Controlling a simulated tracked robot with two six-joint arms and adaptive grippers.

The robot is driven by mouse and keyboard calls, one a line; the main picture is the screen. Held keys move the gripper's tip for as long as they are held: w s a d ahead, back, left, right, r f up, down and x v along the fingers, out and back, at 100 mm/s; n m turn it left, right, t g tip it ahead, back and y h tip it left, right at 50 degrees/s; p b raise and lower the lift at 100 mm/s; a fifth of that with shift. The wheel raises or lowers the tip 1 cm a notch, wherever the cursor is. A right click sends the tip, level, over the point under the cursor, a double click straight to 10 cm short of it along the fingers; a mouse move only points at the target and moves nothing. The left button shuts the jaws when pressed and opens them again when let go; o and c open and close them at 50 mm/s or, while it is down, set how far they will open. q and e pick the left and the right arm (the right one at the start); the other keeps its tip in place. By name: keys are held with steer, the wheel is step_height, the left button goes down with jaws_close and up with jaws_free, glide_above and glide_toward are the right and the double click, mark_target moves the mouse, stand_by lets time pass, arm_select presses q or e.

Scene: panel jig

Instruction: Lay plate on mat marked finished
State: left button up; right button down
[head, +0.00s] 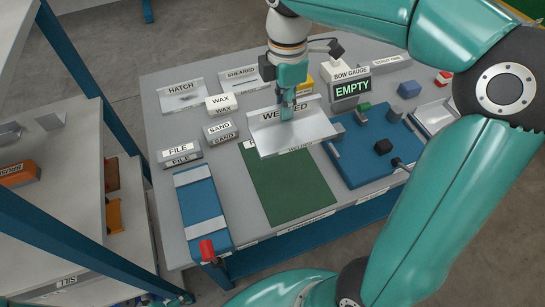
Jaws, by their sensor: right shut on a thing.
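The grey plate (263,126) is at the "WELDED" place near the middle of the bench, with an upright edge at the back. My right gripper (287,109) points down and is shut on it. The fingers hide part of the plate and lettering. I cannot tell whether the plate touches what is under it. The green mat (290,190) lies just in front and looks bare. A label on the bench's front edge below it is too small to read surely. My left gripper is not in view.
A blue fixture (362,165) with dark blocks stands right of the mat. A blue strip (203,205) with grey bands and a red-tipped part lies left. The bow gauge (351,85) reads "EMPTY". Labelled blocks and trays fill the back left. Shelving (60,190) stands left.

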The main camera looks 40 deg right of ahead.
steer(key=shift+d+f, duration=0.15)
steer(key=shift+f, duration=0.05)
steer(key=b, duration=0.1)
glide_above(283, 168)
step_height(283, 168, down, 15)
steer(key=shift+w+d, duration=0.1)
steer(key=shift+w, duration=0.05)
steer(key=shift+f+b, duration=0.3)
steer(key=shift+f, duration=1.8)
steer(key=shift+f, duration=0.1)
steer(key=c, duration=1.2)
jaws_free()
step_height(283, 168, up, 12)
steer(key=p, duration=0.1)
